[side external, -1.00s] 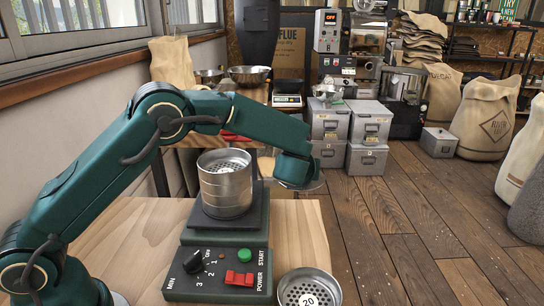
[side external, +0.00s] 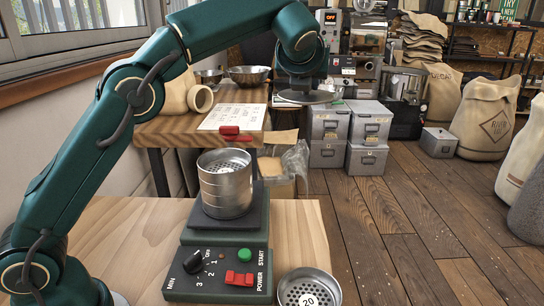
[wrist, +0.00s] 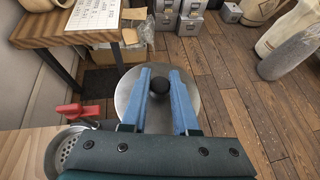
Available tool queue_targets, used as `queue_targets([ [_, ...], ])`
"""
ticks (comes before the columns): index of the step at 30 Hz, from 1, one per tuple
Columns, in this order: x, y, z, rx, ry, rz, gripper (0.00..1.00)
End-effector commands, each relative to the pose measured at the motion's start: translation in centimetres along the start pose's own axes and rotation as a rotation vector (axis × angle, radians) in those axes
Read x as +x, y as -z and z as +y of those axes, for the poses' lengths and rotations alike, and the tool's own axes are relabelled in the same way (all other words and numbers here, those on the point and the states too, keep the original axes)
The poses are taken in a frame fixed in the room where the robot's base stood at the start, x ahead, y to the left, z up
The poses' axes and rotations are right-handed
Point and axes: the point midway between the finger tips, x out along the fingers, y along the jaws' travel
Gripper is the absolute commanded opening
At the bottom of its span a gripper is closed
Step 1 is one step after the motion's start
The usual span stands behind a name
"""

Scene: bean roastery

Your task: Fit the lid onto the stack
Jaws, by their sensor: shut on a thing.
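My gripper (wrist: 160,76) is shut on the black knob (wrist: 160,87) of a round grey metal lid (wrist: 160,114). The lid also shows in the side view (side external: 308,98), level and in the air, up and to the right of the stack. The stack (side external: 226,190) of metal sieves stands upright on the shaker's dark plate. Its top is open and shows a perforated sieve floor. In the wrist view the stack (wrist: 62,152) is at the lower left, apart from the lid and partly cut off by my gripper body.
A red handle (side external: 229,132) stands behind the stack. A loose sieve marked 20 (side external: 307,290) is at the front right. The control panel (side external: 218,272) is in front. A wooden bench (side external: 180,130) with a paper sheet is behind. Grey drawer boxes (side external: 345,130) stand on the floor.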

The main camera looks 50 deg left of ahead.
Motion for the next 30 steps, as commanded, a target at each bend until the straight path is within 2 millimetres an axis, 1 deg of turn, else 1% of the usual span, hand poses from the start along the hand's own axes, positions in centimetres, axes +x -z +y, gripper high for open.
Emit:
queue_targets([
  [1, -0.2, -0.3, 0.0, -0.002, 0.002, -0.001, 0.0],
  [8, -1.1, 0.1, 1.9, -0.028, -0.049, 0.014, 0.0],
  [14, -2.1, 0.5, 4.2, -0.058, -0.105, 0.023, 0.0],
  [17, -2.8, 0.9, 5.8, -0.08, -0.144, 0.028, 0.0],
  [24, -5.2, 2.2, 11.0, -0.143, -0.263, 0.021, 0.0],
  [30, -6.9, 3.4, 14.6, -0.184, -0.342, 0.002, 0.0],
])
